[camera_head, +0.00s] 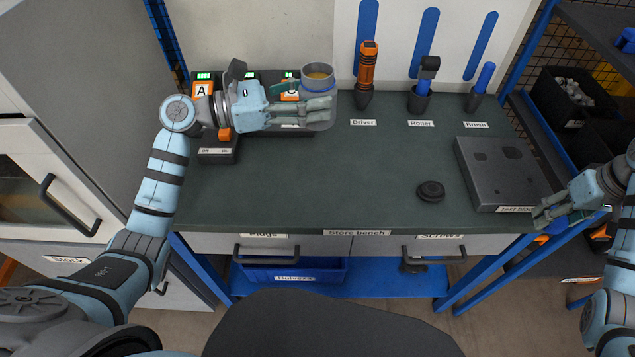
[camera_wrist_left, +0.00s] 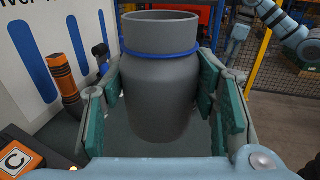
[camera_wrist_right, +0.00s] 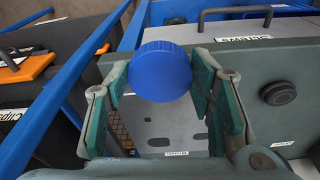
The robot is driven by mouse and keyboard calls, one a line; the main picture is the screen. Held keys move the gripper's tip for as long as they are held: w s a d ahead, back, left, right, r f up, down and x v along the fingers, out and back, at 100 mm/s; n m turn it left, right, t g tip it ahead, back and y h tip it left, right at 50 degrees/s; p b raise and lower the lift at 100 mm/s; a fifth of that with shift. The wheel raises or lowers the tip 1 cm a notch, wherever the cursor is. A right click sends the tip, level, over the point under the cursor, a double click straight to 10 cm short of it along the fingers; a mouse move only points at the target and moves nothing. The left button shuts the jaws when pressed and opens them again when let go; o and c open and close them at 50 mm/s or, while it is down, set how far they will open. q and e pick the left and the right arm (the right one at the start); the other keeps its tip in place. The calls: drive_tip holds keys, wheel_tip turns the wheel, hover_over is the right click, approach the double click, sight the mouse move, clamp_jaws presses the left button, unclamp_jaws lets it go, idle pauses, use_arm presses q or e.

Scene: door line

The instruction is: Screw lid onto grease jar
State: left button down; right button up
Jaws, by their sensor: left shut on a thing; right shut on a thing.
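The grease jar (camera_head: 317,88) is grey with a blue ring below its open neck, and yellowish grease shows inside in the head view. My left gripper (camera_head: 312,112) is shut on the jar and holds it upright by the body at the back of the bench. The jar (camera_wrist_left: 160,85) stands between the green finger pads in the left wrist view. The blue ribbed lid (camera_wrist_right: 160,72) is between the fingertips of my right gripper (camera_wrist_right: 160,80), which is shut on it. In the head view my right gripper (camera_head: 552,212) is off the bench's right front corner, far from the jar.
The store bench (camera_head: 310,190) is clear in its middle. A black knob-like disc (camera_head: 430,191) and a grey test block (camera_head: 503,172) lie at the right. Battery chargers (camera_head: 218,150) stand at the back left. Driver (camera_head: 366,75), roller (camera_head: 423,85) and brush (camera_head: 482,85) stand in holders behind.

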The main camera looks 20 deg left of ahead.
drive_tip(key=shift+a, duration=0.1)
use_arm(q)
drive_tip(key=shift+a+f, duration=0.1)
drive_tip(key=shift+f, duration=0.2)
drive_tip(key=b, duration=0.4)
hover_over(312, 185)
wheel_tip(312, 185, down, 15)
use_arm(e)
wheel_tip(312, 185, down, 4)
drive_tip(key=shift+f, duration=0.1)
use_arm(q)
drive_tip(key=shift+f, duration=0.1)
drive_tip(key=shift+f+b, duration=0.85)
drive_tip(key=shift+f, duration=1.25)
use_arm(e)
drive_tip(key=shift+w+f, duration=0.1)
drive_tip(key=shift+f, duration=0.65)
use_arm(q)
drive_tip(key=shift+f, duration=0.15)
drive_tip(key=c, duration=0.6)
unclamp_jaws()
